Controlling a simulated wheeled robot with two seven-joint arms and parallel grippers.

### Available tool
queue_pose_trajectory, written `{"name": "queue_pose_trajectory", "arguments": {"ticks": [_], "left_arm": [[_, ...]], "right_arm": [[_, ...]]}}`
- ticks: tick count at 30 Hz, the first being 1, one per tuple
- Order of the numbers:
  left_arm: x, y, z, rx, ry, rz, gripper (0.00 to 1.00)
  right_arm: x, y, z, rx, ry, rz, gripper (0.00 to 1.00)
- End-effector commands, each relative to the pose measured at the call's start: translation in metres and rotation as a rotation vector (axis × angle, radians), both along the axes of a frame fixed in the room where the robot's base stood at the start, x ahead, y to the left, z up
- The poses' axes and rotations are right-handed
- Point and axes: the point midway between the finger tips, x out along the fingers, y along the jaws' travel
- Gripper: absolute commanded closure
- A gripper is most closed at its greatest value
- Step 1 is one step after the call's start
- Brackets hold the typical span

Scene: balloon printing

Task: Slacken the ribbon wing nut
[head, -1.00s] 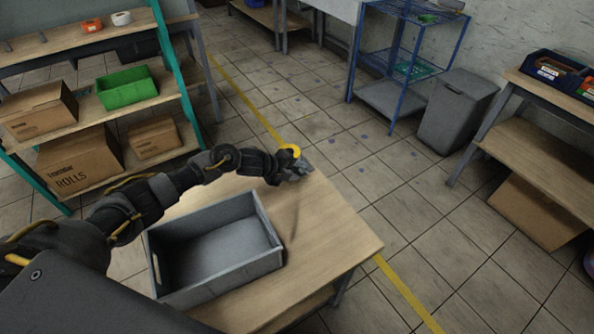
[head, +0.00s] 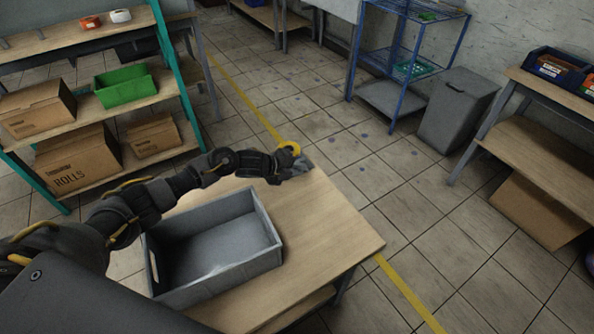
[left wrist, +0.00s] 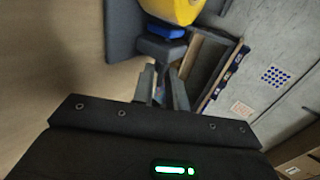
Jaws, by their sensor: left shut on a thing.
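In the left wrist view the fingers (left wrist: 162,88) are close together on the end of a dark blue-grey block (left wrist: 160,47). A brighter blue part (left wrist: 165,28) and a yellow roll (left wrist: 175,8) lie just beyond it. The fingers partly hide the gripped end. I cannot make out a wing nut or a ribbon in either view. My right gripper is not in view.
An empty grey crate (head: 270,246) stands on the wooden table (head: 325,240), with clear tabletop to its right. Shelves with a green bin (head: 124,88) and cardboard boxes are at left. A blue wire rack (head: 352,55) and a grey bin (head: 455,112) stand beyond open floor.

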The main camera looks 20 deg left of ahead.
Motion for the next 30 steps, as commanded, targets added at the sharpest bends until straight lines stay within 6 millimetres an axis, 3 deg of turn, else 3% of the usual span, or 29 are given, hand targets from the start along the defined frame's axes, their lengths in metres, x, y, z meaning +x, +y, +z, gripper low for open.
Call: {"name": "queue_pose_trajectory", "arguments": {"ticks": [2, 6, 10, 11, 16, 25, 30], "left_arm": [[-0.001, 0.001, -0.007, -0.023, -0.028, 0.001, 1.00], [0.000, 0.001, 0.000, -0.031, -0.039, 0.000, 1.00], [0.000, 0.001, -0.001, -0.030, -0.039, 0.001, 1.00], [0.000, 0.001, -0.001, -0.030, -0.039, 0.001, 0.83], [0.000, 0.001, -0.001, -0.030, -0.039, 0.000, 0.63], [-0.002, 0.002, 0.001, -0.030, -0.038, 0.000, 0.63], [-0.016, 0.015, 0.011, -0.028, -0.038, -0.001, 0.63]], "right_arm": [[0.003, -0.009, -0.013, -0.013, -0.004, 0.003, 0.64], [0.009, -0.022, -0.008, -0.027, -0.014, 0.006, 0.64], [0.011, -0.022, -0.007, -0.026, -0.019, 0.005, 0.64], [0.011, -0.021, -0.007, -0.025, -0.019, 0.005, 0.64], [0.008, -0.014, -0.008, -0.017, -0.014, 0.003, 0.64], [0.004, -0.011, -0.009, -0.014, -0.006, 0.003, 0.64], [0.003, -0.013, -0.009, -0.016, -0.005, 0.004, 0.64]]}}
